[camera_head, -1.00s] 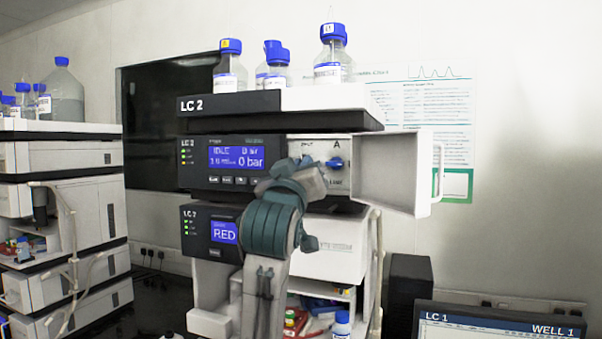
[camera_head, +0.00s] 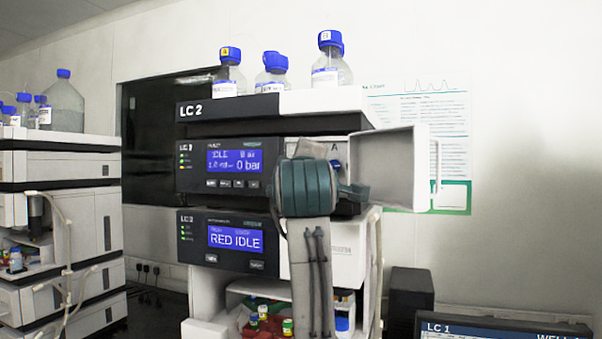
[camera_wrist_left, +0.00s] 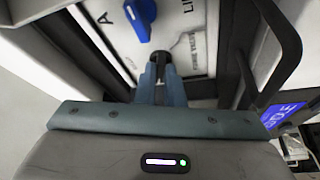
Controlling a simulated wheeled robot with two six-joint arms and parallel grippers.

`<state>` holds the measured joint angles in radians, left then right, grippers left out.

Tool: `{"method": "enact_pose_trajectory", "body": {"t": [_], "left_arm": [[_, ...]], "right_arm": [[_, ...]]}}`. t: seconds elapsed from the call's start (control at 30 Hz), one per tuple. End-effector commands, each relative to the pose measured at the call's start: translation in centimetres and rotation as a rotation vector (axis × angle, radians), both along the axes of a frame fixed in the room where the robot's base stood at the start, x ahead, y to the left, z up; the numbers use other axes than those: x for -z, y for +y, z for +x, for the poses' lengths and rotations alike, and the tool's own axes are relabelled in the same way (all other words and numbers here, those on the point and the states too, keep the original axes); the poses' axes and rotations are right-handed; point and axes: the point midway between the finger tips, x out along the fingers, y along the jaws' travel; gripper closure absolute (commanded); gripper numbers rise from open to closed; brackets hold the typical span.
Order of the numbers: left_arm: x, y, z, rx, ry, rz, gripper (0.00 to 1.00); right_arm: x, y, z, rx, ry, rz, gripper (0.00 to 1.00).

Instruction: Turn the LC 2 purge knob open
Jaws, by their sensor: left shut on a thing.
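The LC 2 stack (camera_head: 195,109) stands in the middle of the head view, with the pump module's small side door (camera_head: 392,168) swung open. In the left wrist view a dark knob (camera_wrist_left: 163,57) on the pale panel behind that door sits between my left fingertips; I take it as the purge knob. My left gripper (camera_wrist_left: 162,73) is shut on it. A blue lever knob (camera_wrist_left: 139,20) by the letter A is apart from my fingers. In the head view my arm hides the dark knob and my fingertips. My right gripper is not in view.
The pump display (camera_head: 235,160) reads IDLE and 0 bar. Blue-capped bottles (camera_head: 331,65) stand on top of LC 2. Another stack (camera_head: 60,160) is at the left, and a monitor (camera_head: 500,329) at the lower right. Free air lies right of the open door.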

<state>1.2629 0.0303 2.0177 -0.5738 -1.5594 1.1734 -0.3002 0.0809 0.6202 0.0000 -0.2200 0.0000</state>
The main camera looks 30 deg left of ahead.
Motion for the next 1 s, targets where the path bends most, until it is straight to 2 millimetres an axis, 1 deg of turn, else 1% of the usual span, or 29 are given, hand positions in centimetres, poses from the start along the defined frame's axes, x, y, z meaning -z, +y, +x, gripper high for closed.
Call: {"method": "enact_pose_trajectory", "body": {"t": [0.2,0.4,0.63,1.0], "left_arm": [[-0.10,-0.06,0.01,0.001,-0.031,-0.128,1.00],[-0.12,-0.06,0.02,0.002,-0.047,-0.198,1.00],[-0.18,-0.06,0.01,0.001,-0.056,-0.229,1.00],[-0.19,-0.05,0.02,0.001,-0.056,-0.231,1.00]], "right_arm": [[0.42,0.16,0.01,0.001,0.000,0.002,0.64],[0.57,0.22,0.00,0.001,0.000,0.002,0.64],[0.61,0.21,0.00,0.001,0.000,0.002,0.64],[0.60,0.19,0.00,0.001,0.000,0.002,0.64]]}}
